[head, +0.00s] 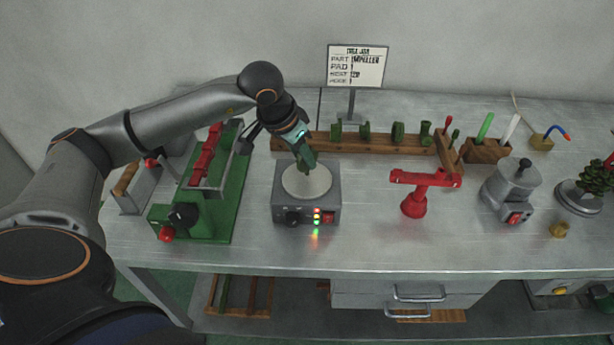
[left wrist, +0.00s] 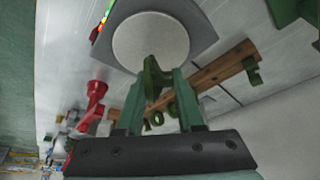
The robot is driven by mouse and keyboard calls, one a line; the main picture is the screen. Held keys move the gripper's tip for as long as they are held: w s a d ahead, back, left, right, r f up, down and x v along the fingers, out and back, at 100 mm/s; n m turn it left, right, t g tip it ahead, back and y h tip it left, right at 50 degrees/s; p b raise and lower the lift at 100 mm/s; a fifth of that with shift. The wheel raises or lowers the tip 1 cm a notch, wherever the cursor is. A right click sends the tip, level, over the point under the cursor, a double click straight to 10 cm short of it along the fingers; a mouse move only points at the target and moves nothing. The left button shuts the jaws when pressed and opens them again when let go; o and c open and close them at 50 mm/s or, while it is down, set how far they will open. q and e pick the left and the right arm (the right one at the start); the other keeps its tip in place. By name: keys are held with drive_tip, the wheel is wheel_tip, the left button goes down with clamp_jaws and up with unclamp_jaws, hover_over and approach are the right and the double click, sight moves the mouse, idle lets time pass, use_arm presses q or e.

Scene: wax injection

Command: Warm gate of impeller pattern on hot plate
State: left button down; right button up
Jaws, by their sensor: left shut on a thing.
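The hot plate (head: 280,205) is a grey box with a round pale disc (head: 308,187) on top and small lit lamps on its front. The disc also shows in the left wrist view (left wrist: 150,38). My left gripper (head: 305,158) points down over the back of the disc. In the left wrist view its teal fingers are shut on a dark green wax pattern (left wrist: 152,78), whose end overlaps the disc's near edge. I cannot tell whether the pattern touches the disc. The fingers hide part of it. My right gripper is not in view.
A wooden rack (head: 320,143) with several green wax pieces stands behind the hot plate. A green press (head: 222,200) stands at left, a red stand (head: 413,203) and a grey pot (head: 510,190) at right. A sign (head: 356,66) stands at the back. The front strip of the table is clear.

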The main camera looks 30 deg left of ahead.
use_arm(q)
drive_tip(key=shift+f+b, duration=0.6)
idle(0.6)
drive_tip(key=shift+f, duration=0.1)
idle(2.1)
drive_tip(key=shift+r+p, duration=1.65)
drive_tip(key=shift+r, duration=1.5)
drive_tip(key=shift+f, duration=0.1)
